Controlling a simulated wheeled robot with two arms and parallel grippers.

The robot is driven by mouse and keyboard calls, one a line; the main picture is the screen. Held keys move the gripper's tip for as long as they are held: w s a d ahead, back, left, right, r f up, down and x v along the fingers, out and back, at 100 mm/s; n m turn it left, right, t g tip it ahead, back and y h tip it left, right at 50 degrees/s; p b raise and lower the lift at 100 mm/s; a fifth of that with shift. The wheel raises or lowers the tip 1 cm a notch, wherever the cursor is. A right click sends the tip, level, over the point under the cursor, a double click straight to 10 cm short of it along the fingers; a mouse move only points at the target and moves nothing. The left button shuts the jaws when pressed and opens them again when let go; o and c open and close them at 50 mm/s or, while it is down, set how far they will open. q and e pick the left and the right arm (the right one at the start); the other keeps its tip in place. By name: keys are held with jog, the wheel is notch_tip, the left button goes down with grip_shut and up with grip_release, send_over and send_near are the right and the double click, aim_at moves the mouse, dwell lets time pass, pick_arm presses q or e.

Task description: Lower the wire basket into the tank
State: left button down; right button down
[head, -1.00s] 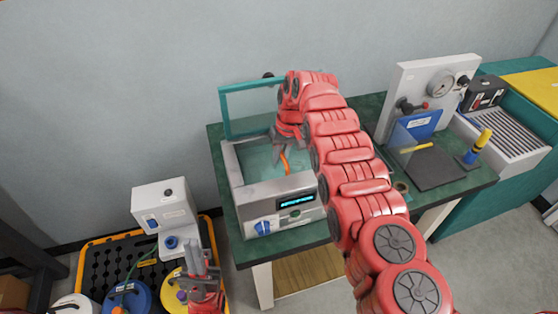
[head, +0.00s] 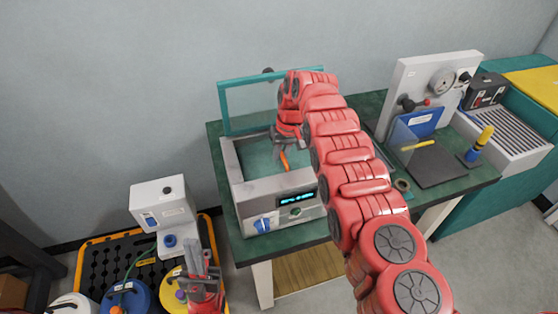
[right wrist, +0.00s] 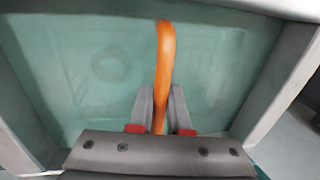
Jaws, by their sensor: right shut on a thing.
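The tank (head: 238,172) is a grey-rimmed bath on the green bench, with greenish water or inner walls. It also shows in the right wrist view (right wrist: 285,85). My right gripper (head: 283,150) is inside the tank opening, pointing down. In the right wrist view it (right wrist: 160,115) is shut on an orange curved handle (right wrist: 165,60), which also shows in the head view (head: 285,163). The basket's wire body cannot be made out. My left gripper (head: 194,252) is low at the left, away from the tank; its jaw gap is unclear.
The tank's clear lid (head: 250,105) stands raised behind it. A gauge panel (head: 425,85) and dark mat (head: 437,168) are on the bench's right. A white dispenser (head: 160,205) and blue and yellow containers stand on a black and yellow pallet (head: 110,235) at lower left.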

jog(key=shift+f, duration=0.2)
dwell(0.3)
jog(key=c, duration=0.8)
grip_release()
notch_tip(320, 180, up, 3)
jog(key=shift+p, duration=1.2)
notch_tip(320, 180, up, 2)
jog(key=shift+r+p, duration=0.15)
jog(key=shift+p, duration=0.45)
notch_tip(320, 180, up, 4)
jog(key=shift+r+p, duration=0.1)
jog(key=shift+p, duration=0.45)
jog(key=shift+r+p, duration=0.35)
jog(key=shift+r, duration=0.45)
